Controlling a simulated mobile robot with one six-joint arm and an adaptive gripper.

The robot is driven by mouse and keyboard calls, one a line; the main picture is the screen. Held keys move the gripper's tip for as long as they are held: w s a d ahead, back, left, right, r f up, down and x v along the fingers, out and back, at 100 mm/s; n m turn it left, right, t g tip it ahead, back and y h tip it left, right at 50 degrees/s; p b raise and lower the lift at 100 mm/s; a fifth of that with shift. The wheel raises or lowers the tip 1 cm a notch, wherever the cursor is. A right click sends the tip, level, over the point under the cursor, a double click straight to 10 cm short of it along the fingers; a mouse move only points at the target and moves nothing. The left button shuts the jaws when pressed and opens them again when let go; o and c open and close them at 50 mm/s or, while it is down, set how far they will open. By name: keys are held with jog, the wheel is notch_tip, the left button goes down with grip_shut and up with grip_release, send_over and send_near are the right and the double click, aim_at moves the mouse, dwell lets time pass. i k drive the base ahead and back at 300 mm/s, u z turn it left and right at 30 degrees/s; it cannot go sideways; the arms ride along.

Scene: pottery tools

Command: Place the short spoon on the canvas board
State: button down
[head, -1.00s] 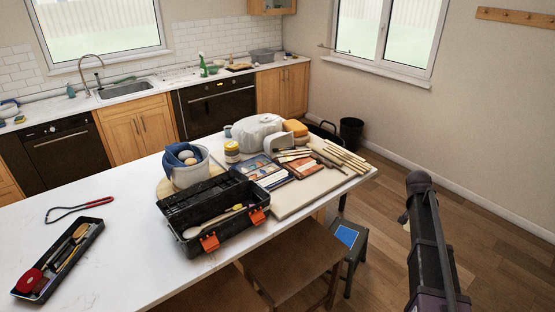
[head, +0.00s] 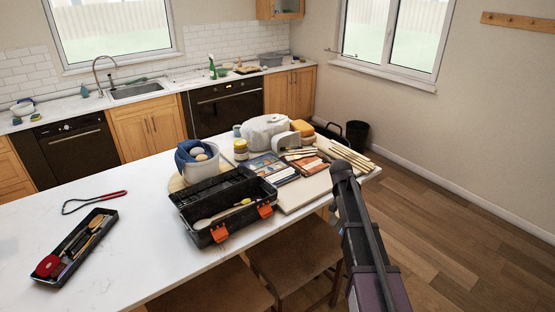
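A pale wooden spoon (head: 204,223) lies in the open black toolbox (head: 191,233) on the white table, its bowl towards the front left. I take it for the short spoon. The canvas board (head: 292,204) looks like the beige slab at the table's right end, just right of the toolbox. Its front part is bare; paint sets and wooden tools cover much of the rest. My dark arm rises from the lower right, its upper end overlapping the board's right side in the picture. No gripper fingers show.
A black tray (head: 107,218) of tools and a red-handled loop tool (head: 97,199) lie at left. A white pot (head: 199,170) with a blue cloth, a jar (head: 241,150) and a white bag (head: 263,131) stand behind the toolbox. Stools (head: 296,252) stand at the table's front.

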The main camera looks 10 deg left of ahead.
aim_at(314, 186)
jog(key=u, duration=0.2)
jog(key=i, duration=1)
jog(key=u, duration=0.05)
